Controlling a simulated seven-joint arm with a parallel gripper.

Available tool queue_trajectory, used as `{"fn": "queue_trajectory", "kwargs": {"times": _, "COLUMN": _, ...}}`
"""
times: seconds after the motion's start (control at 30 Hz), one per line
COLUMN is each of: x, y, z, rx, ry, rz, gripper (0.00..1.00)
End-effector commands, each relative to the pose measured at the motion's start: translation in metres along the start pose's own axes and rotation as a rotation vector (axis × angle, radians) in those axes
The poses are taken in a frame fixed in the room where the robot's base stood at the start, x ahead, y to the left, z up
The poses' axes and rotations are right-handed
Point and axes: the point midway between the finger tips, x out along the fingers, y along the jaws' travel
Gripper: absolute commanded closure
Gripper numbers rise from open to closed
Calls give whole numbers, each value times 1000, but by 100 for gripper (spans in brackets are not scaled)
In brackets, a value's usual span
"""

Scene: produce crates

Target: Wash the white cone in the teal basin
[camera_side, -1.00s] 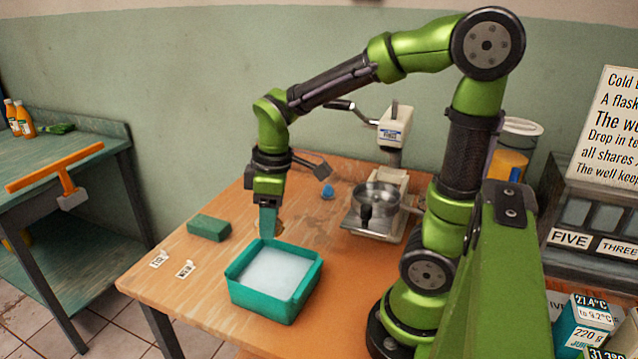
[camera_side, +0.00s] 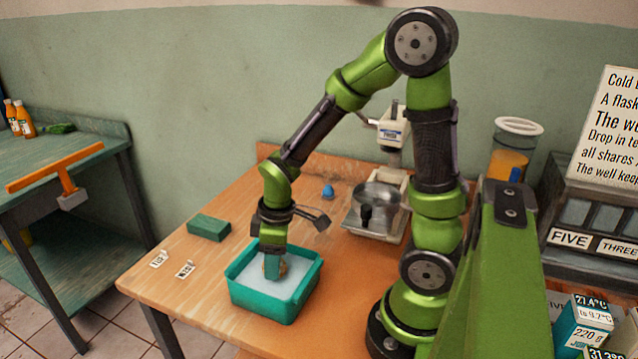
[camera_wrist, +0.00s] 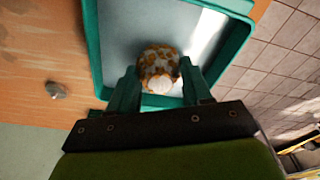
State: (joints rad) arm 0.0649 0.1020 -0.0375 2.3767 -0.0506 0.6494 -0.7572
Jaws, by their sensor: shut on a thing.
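The teal basin (camera_side: 262,300) stands on the wooden table, filled with pale liquid; its rim also shows in the wrist view (camera_wrist: 92,45). My gripper (camera_side: 272,266) points down inside the basin, its fingertips at or in the liquid. In the wrist view my gripper (camera_wrist: 159,76) has its two teal fingers shut on the white cone (camera_wrist: 158,66), which is white with orange-brown patches. Only a small brownish part of the cone (camera_side: 283,269) shows beside the fingers in the side view. How deep it sits in the liquid is hard to tell.
A scale with a metal bowl (camera_side: 376,200) stands to the right. The table between block and scale is mostly free.

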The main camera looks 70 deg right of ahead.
Motion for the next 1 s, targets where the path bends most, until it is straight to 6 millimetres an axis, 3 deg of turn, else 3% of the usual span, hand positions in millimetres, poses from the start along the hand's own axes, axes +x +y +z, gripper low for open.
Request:
{"fn": "queue_trajectory", "kwargs": {"times": 0.5, "x": 45, "y": 0, "z": 6, "rx": 1, "ry": -2, "rz": -1, "gripper": 88}}
{"fn": "queue_trajectory", "kwargs": {"times": 1.0, "x": 50, "y": 0, "z": 6, "rx": 0, "ry": 0, "rz": 0, "gripper": 88}}
